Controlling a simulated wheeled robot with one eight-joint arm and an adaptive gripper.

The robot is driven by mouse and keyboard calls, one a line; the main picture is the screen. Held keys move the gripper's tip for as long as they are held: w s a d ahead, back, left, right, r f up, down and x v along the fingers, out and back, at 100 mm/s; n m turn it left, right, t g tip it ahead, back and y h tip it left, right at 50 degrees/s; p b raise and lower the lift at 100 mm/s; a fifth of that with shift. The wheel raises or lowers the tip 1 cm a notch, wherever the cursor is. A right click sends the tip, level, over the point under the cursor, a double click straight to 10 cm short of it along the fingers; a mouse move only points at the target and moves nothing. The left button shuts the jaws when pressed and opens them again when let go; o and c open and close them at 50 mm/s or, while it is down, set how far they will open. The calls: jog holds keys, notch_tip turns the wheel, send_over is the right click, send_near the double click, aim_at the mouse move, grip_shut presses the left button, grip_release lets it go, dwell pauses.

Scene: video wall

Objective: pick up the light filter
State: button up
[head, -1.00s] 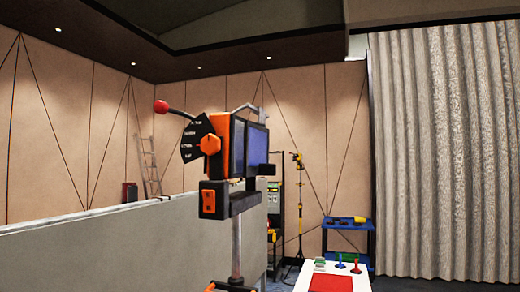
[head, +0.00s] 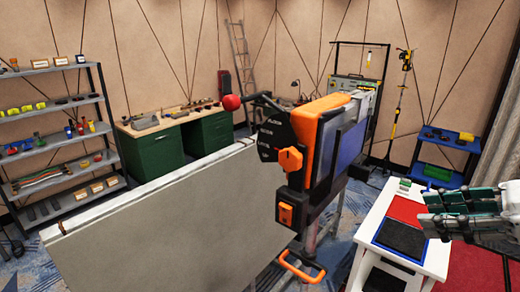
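I cannot pick out a light filter with certainty. A dark square with a blue border (head: 400,238) lies on the white table (head: 366,234) at lower right; I cannot tell what it is. A red panel (head: 408,210) lies behind it. My gripper (head: 424,212) enters from the right edge and points left, in front of part of the table in the picture. Its two fingers show one above the other, with no object clearly between them. Their opening is hard to judge from this side.
An orange and black device (head: 322,150) with a red-knobbed lever stands in the middle, beside a long grey panel (head: 165,210). Shelves (head: 62,130) stand at left, green cabinets (head: 155,155) behind, and a blue cart (head: 440,160) at right. Patterned carpet shows at lower left.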

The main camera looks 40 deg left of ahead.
jog(key=m+y+p, duration=0.2)
jog(key=p, duration=0.1)
send_near(368, 169)
jog(key=shift+g, duration=0.4)
jog(key=shift+w+f+p+x, duration=0.15)
jog(key=shift+p+x, duration=0.5)
jog(key=shift+x, duration=1.9)
jog(key=shift+w+f+p+x, duration=0.15)
jog(key=shift+p+x, duration=0.5)
jog(key=shift+x, duration=1.9)
jog(key=shift+d, duration=0.15)
jog(key=shift+c, duration=0.6)
grip_shut()
